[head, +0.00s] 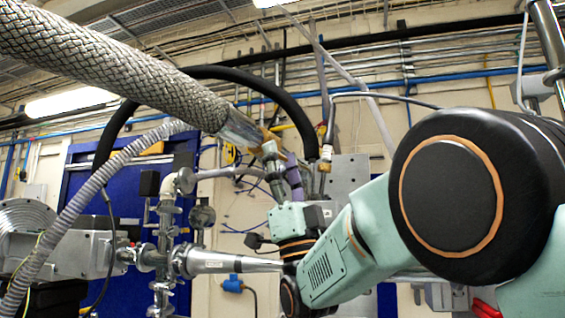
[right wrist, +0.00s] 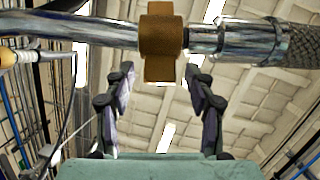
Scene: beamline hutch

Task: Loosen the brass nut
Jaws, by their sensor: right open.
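The brass nut (right wrist: 161,40) sits on a shiny metal pipe (right wrist: 90,32) across the top of the right wrist view. It has a brown, flat-sided body with a tab at its lower edge. In the head view only a small brownish part of the nut (head: 265,134) shows near the end of the braided hose. My right gripper (right wrist: 160,78) is open and empty, its two fingers on either side of the nut's line, with the tips just below it. In the head view my right gripper (head: 280,158) reaches up to the pipe from below. My left gripper is not in view.
A thick braided hose (head: 120,65) runs from the upper left to the pipe. A black hose (head: 240,74) arches behind it. Steel vacuum fittings (head: 165,260) and a grey corrugated hose (head: 95,185) stand at the left. A blue panel (head: 125,210) is behind.

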